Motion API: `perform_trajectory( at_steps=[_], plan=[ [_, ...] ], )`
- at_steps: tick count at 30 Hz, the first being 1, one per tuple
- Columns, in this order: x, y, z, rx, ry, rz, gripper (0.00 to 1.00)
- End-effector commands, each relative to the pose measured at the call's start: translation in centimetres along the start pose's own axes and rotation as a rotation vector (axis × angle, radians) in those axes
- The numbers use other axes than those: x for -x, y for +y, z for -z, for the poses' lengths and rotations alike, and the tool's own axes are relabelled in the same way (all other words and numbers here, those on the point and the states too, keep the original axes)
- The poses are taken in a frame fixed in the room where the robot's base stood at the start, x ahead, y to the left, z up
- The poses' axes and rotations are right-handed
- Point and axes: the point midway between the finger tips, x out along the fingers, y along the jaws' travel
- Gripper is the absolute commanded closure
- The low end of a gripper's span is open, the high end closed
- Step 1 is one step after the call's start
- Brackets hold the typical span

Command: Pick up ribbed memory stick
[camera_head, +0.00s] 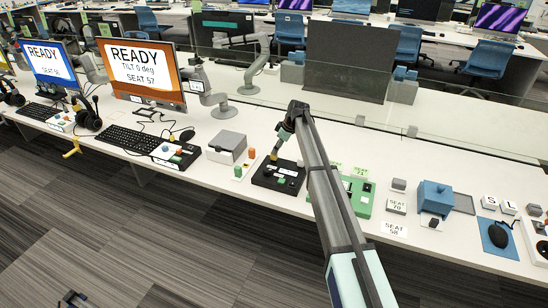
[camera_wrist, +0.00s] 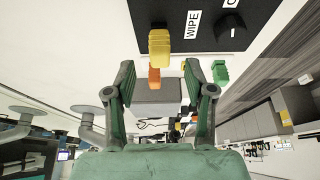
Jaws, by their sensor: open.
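A yellow memory stick (camera_wrist: 160,48) with ridges across its body stands at the edge of a black box (camera_wrist: 232,24) in the wrist view. The box carries a "WIPE" label and a knob. In the head view the box (camera_head: 266,182) lies on the white bench, with the yellow stick (camera_head: 273,157) at its back edge. My gripper (camera_wrist: 159,72) is open, with green fingers apart on either side of the stick's line. The stick shows just beyond the fingertips, and no contact is visible. In the head view my gripper (camera_head: 276,146) is small and close above the stick.
An orange piece (camera_head: 251,153) and a green piece (camera_head: 238,171) stand left of the black box, near a grey box (camera_head: 227,146). A green device (camera_head: 358,198) lies to the right, partly behind my arm. A clear screen runs behind the bench.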

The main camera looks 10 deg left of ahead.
Motion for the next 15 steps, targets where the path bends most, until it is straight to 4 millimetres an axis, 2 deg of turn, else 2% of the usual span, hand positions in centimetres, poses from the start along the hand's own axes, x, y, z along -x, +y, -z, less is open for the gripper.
perform_trajectory(
  at_steps=[5, 15],
  plan=[
    [-0.9, 0.0, 0.0, 0.000, 0.000, 0.001, 0.46],
    [-5.0, 0.0, -0.1, 0.001, 0.000, 0.001, 0.46]
  ],
)
